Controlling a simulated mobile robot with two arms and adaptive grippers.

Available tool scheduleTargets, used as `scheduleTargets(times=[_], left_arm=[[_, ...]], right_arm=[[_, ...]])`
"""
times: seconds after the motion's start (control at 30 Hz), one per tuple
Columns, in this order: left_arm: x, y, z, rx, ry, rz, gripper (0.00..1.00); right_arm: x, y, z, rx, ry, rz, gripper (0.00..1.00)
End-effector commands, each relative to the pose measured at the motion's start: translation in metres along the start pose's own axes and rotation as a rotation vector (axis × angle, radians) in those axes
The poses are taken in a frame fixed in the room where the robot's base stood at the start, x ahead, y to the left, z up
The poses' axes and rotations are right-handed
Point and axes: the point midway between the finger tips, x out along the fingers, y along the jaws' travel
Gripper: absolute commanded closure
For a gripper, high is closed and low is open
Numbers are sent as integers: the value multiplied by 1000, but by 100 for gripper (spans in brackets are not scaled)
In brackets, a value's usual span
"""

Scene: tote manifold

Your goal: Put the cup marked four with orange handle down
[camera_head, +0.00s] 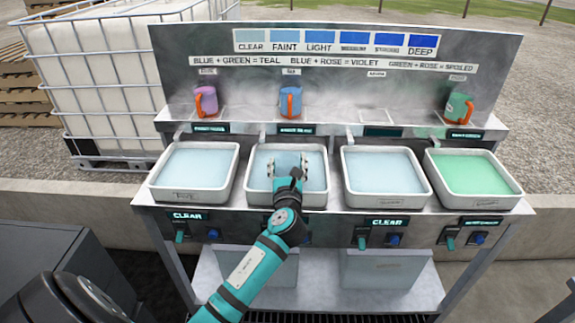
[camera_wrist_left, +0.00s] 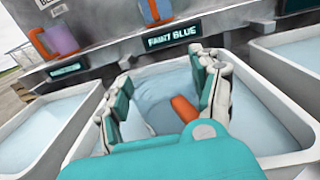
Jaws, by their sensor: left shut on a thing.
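My left gripper (camera_head: 289,165) reaches into the second white tote (camera_head: 248,203) from the left, which holds pale blue liquid. In the left wrist view the gripper (camera_wrist_left: 165,95) is shut on a cup, whose orange handle (camera_wrist_left: 184,108) shows between the fingers. The cup's pale body is hard to tell from the liquid, and no number on it can be read. Whether it touches the tote's bottom cannot be seen. My right gripper is not in view.
On the back shelf stand a violet cup (camera_head: 205,99), a blue cup (camera_head: 290,101) and a green cup (camera_head: 458,107), all with orange handles. A shelf pad (camera_head: 377,117) between blue and green is empty. Other totes flank mine: left (camera_head: 158,193), right (camera_head: 352,180) and far right with green liquid (camera_head: 432,180).

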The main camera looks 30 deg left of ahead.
Motion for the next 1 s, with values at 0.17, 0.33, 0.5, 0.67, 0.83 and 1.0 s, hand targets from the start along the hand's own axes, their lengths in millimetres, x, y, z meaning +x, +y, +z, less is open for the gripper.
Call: scheduleTargets(times=[0.17, 0.33, 0.5, 0.67, 0.83, 1.0], left_arm=[[0, 0, -1, 0, 0, 0, 21], [0, 0, -1, 1, 0, 0, 12], [0, 0, 0, 0, 0, 0, 12], [-13, 0, -1, 0, 2, -1, 12], [-48, 0, -1, 0, 2, -2, 12], [-84, 0, -1, 0, 2, -2, 12]], right_arm=[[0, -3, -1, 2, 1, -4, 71], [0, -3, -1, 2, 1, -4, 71], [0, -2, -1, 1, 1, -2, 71], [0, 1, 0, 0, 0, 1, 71], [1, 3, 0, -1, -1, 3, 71], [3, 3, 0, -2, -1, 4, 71]])
